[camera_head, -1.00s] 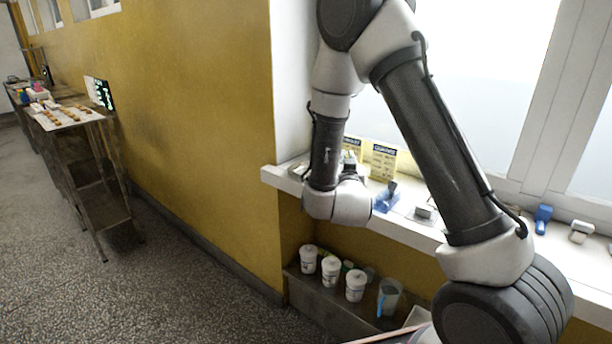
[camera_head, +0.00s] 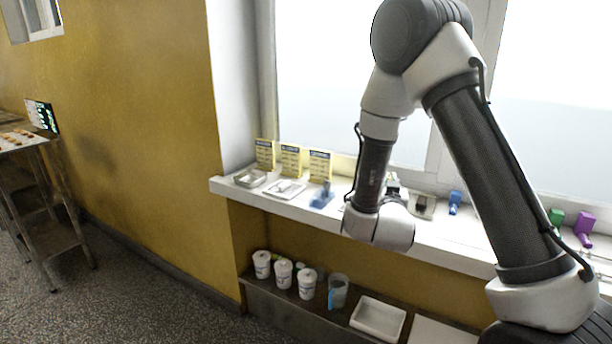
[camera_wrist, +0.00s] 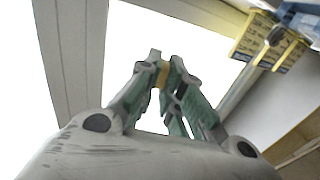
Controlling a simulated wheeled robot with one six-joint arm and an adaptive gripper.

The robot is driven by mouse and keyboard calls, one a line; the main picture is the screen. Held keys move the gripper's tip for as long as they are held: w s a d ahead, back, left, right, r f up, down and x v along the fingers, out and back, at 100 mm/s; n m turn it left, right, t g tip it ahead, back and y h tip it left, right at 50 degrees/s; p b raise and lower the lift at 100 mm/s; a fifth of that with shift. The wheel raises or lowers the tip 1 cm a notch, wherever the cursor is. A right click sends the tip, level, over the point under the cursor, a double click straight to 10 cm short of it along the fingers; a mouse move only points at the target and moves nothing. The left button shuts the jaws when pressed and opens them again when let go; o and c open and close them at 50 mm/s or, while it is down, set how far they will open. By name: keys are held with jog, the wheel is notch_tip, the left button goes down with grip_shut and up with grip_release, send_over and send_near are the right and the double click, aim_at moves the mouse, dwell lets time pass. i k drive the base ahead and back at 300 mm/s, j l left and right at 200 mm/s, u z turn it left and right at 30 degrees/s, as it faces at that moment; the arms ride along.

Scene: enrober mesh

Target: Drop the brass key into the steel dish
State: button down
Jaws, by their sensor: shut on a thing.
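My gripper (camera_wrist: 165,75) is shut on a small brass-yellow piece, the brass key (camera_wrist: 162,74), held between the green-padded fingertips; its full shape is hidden. In the head view my gripper is mostly hidden behind my wrist, above the window sill. A shallow grey metal dish (camera_head: 250,178), which looks like the steel dish, sits at the left end of the sill, in front of a yellow card. It is left of my gripper and apart from it. I cannot make it out in the wrist view.
The white sill (camera_head: 325,209) also holds a pale tray (camera_head: 285,189), a blue block-like object (camera_head: 322,195), a grey item (camera_head: 422,206) and several yellow cards (camera_head: 291,161) by the window. A lower shelf holds white tubs (camera_head: 283,273), a jug (camera_head: 338,291) and a white tray (camera_head: 378,318).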

aim_at(251, 179)
jog(key=j+z, duration=0.15)
jog(key=z, duration=0.25)
jog(key=i+j+z, duration=0.1)
jog(key=z, duration=0.3)
jog(key=j+z, duration=0.2)
jog(key=z, duration=0.2)
jog(key=j+z, duration=0.15)
jog(key=z, duration=0.2)
jog(key=k+j, duration=0.1)
jog(key=j, duration=1)
jog(key=k+j, duration=0.15)
jog(key=j, duration=0.35)
jog(key=k+j, duration=0.1)
jog(key=j, duration=1)
jog(key=k+z, duration=0.05)
